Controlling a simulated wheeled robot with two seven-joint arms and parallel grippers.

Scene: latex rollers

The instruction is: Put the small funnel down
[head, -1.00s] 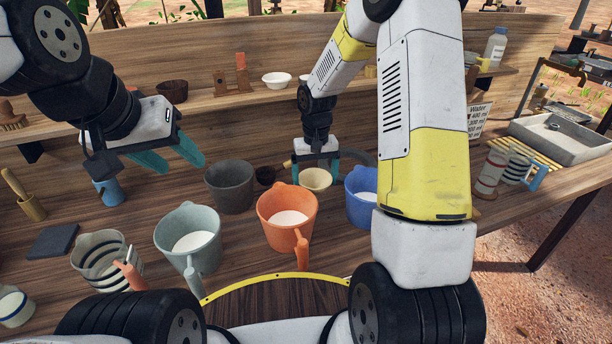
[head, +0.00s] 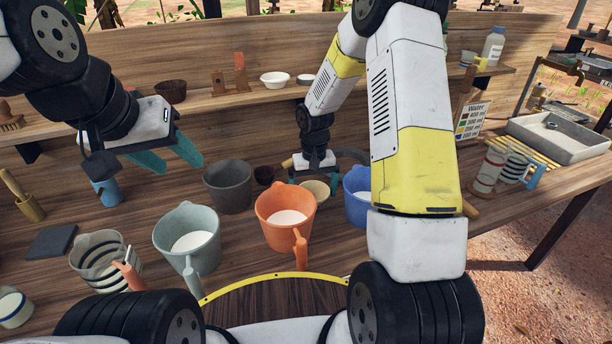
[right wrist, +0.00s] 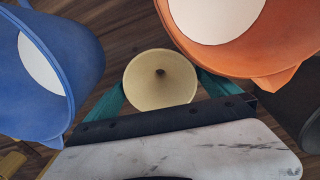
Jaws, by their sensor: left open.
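The small funnel (head: 315,189) is cream-coloured, with its wide mouth up. In the head view it is low over the bench, behind the orange jug and left of the blue jug. My right gripper (head: 316,181) has its fingers on both sides of it. In the right wrist view the funnel (right wrist: 160,78) sits between the teal fingers, mouth facing the camera. Its rim hides the fingertips, and its lower end is hidden, so I cannot tell whether it touches the bench. My left gripper (head: 170,160) is open and empty, above the bench at the left.
The orange jug (head: 271,222) and blue jug (head: 357,208) stand close to the funnel, both with white contents. A dark grey jug (head: 228,190) and a grey-green jug (head: 178,225) stand further left. A shelf (head: 225,100) runs along the back.

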